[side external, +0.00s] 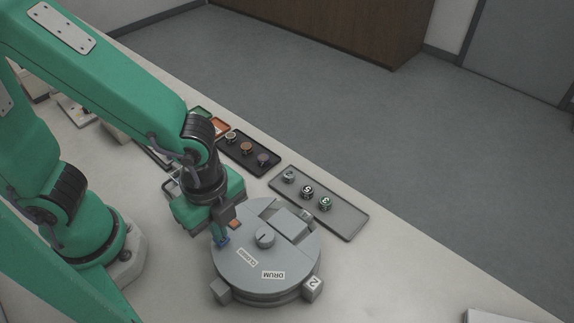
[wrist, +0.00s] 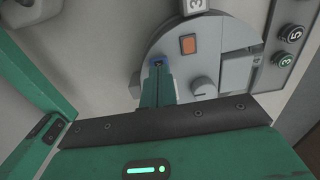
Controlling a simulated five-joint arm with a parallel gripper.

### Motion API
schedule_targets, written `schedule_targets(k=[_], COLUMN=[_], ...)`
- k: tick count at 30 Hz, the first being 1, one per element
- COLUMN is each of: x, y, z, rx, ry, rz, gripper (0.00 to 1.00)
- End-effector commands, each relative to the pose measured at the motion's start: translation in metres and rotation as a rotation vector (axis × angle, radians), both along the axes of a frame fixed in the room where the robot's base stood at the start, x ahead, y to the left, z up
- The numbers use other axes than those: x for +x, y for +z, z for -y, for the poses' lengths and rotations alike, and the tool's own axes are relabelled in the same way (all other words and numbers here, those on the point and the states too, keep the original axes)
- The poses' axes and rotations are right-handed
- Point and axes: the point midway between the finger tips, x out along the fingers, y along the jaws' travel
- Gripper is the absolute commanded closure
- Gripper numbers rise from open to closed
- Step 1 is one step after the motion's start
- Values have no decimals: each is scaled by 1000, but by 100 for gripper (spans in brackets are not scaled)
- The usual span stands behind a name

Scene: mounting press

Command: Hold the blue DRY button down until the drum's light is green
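The grey round drum (side external: 285,247) stands on the bench, with a DRUM label and a knob on top. The blue DRY button (side external: 222,241) is at its left edge; it also shows in the wrist view (wrist: 157,63). My gripper (side external: 221,234) points down with its green fingers together and nothing seen between them. Its tips are right at the blue button and partly cover it; I cannot tell how far it is pressed.
A grey tray (side external: 345,222) with several numbered round pieces lies behind the drum. A dark tray (side external: 262,171) with several small round pieces lies farther left. Numbered blocks (side external: 312,288) sit at the drum's rim.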

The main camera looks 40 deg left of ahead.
Motion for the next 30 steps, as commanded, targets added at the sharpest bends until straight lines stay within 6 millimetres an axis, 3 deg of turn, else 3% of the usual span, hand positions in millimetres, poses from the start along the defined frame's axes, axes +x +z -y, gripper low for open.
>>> schedule_targets(k=[16,30], x=[0,0], y=[-14,-13], z=[0,0], rx=[0,0], ry=[0,0], rz=[0,0], gripper=[100,100])
